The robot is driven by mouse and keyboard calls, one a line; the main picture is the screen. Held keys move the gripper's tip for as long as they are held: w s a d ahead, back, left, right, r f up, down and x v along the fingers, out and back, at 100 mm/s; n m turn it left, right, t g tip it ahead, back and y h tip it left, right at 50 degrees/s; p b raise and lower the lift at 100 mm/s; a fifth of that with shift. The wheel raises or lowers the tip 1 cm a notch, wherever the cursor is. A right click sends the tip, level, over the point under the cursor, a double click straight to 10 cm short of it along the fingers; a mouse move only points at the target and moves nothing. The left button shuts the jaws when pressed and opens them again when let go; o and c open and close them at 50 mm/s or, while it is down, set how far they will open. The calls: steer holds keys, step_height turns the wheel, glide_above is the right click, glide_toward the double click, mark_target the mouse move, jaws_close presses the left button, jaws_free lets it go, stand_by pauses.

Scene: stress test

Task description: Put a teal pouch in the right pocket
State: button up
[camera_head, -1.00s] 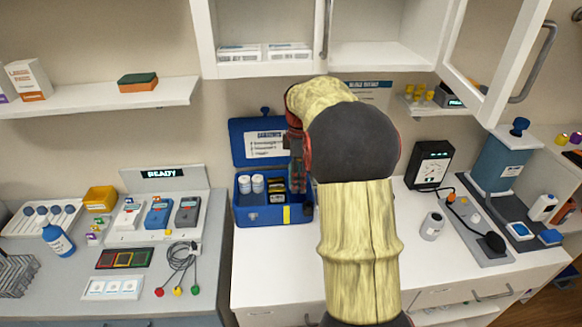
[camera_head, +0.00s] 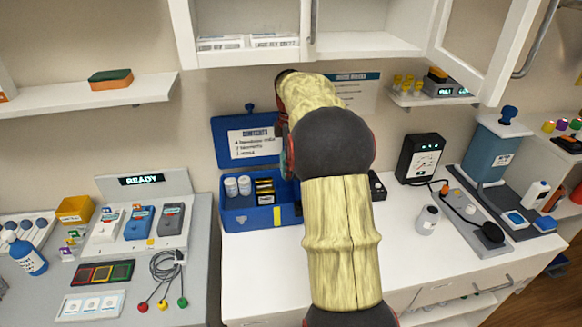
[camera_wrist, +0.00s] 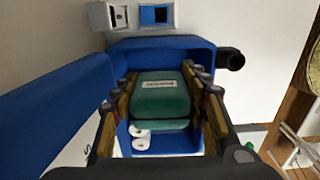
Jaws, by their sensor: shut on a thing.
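A teal pouch (camera_wrist: 160,97) with a small white label sits between the two fingers of my gripper (camera_wrist: 160,80) in the wrist view. The gripper is shut on it. The pouch is over or inside the open blue case (camera_wrist: 160,43); I cannot tell whether it touches the bottom. A further teal edge shows just below it. In the head view the blue case (camera_head: 246,219) has white bottles (camera_head: 238,187) in its left pocket and black-and-gold batteries (camera_head: 264,190) beside them. My arm hides the right pocket and most of the gripper there.
The raised case lid (camera_head: 240,130) stands behind. An open wall cabinet (camera_head: 365,42) hangs above. The white counter in front of the case is clear.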

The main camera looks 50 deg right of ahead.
step_height(320, 180, down, 2)
steer(key=shift+s+f+b, duration=0.1)
steer(key=shift+b, duration=0.65)
steer(key=shift+p, duration=1.05)
steer(key=shift+f+b, duration=1.5)
steer(key=shift+f, duration=3.9)
stand_by(0.7)
